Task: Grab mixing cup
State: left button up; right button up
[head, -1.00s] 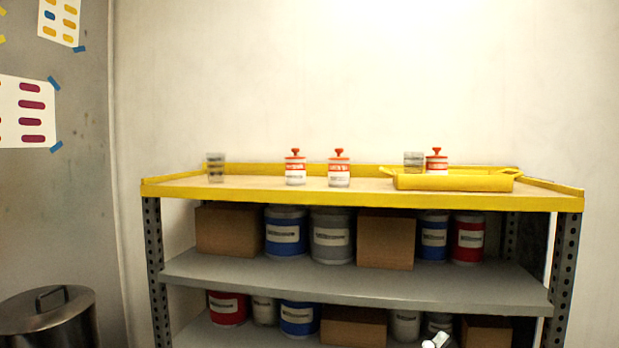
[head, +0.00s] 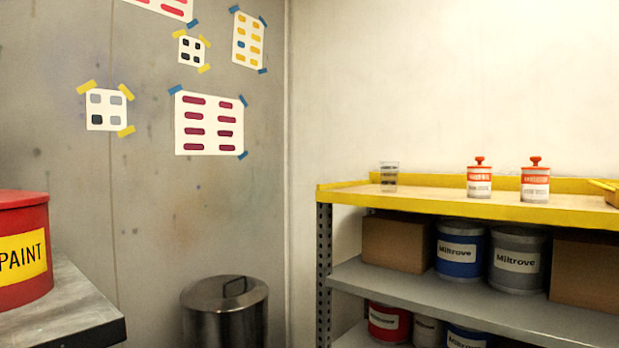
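A clear cup with dark markings, which looks like the mixing cup (head: 389,177), stands upright near the left end of the shelf unit's yellow-edged top (head: 440,200). Two white and red containers with red knobs stand to its right, a nearer one (head: 479,180) and one further right (head: 535,182). Neither of my grippers shows in the head view now.
A metal bin (head: 224,312) stands in the corner left of the shelf unit. A red paint can (head: 22,222) sits on a grey surface (head: 65,310) at lower left. Boxes and cans fill the lower shelves. Colour cards (head: 209,124) are taped to the left wall.

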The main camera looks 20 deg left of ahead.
aim_at(389, 172)
jog(key=i+l+u, duration=0.6)
jog(key=l+u, duration=0.2)
jog(key=i+l, duration=0.15)
jog(key=l, duration=0.15)
jog(key=i+l, duration=0.1)
jog(key=l, duration=0.15)
jog(key=i+l, duration=0.15)
jog(key=l, duration=0.15)
jog(key=i+j, duration=0.2)
jog(key=j, duration=0.2)
jog(key=i+j+z, duration=0.1)
jog(key=j+z, duration=0.3)
jog(key=i+j+z, duration=0.1)
jog(key=j+z, duration=0.25)
